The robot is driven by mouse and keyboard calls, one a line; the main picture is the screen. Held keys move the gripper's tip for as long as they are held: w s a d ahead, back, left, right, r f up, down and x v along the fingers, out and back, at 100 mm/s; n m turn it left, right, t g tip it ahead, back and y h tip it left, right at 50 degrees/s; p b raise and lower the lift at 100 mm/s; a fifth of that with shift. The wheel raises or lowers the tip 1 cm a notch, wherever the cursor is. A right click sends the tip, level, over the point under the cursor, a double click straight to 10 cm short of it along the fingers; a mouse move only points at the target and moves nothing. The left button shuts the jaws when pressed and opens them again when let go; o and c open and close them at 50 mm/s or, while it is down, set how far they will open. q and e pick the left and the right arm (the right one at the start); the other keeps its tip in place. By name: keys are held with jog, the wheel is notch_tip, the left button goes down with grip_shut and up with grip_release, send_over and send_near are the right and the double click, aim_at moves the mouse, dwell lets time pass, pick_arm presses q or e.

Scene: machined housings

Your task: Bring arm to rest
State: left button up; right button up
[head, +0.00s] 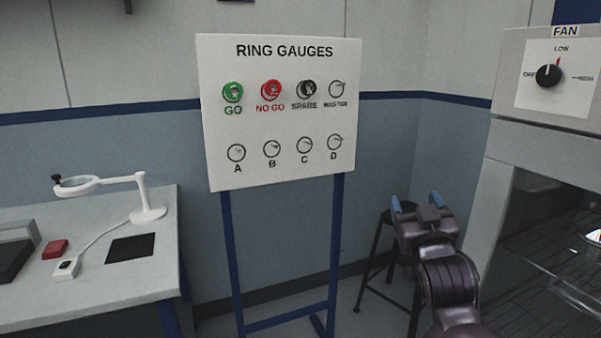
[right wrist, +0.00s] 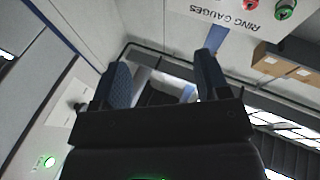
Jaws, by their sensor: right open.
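My right gripper (head: 416,204) is raised at the lower right of the head view, in front of a dark stool and left of the fan cabinet. Its two blue fingers are apart with nothing between them. In the right wrist view the open fingers (right wrist: 158,85) also show, with empty space between them. My left gripper is not in view.
A white ring gauges board (head: 270,120) on blue legs stands in the middle, with green, red and black rings on its upper pegs. A fan cabinet (head: 505,140) is close on the right. A bench (head: 100,290) with a magnifier lamp (head: 148,205) is at left. A stool (head: 372,265) stands behind my gripper.

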jog(key=s+d+f+g+y+p, duration=0.1)
jog(key=s+f+g, duration=0.3)
jog(key=s+f, duration=0.95)
jog(key=s+d+f+g+p, duration=0.25)
jog(key=s+f, duration=0.85)
jog(key=f, duration=0.6)
jog(key=s+d+f+g, duration=0.2)
jog(key=s+f+g, duration=0.2)
jog(key=s, duration=0.9)
notch_tip(320, 180, down, 3)
jog(key=shift+s+f+h, duration=0.1)
jog(key=shift+s+h, duration=0.1)
jog(key=shift+h, duration=0.1)
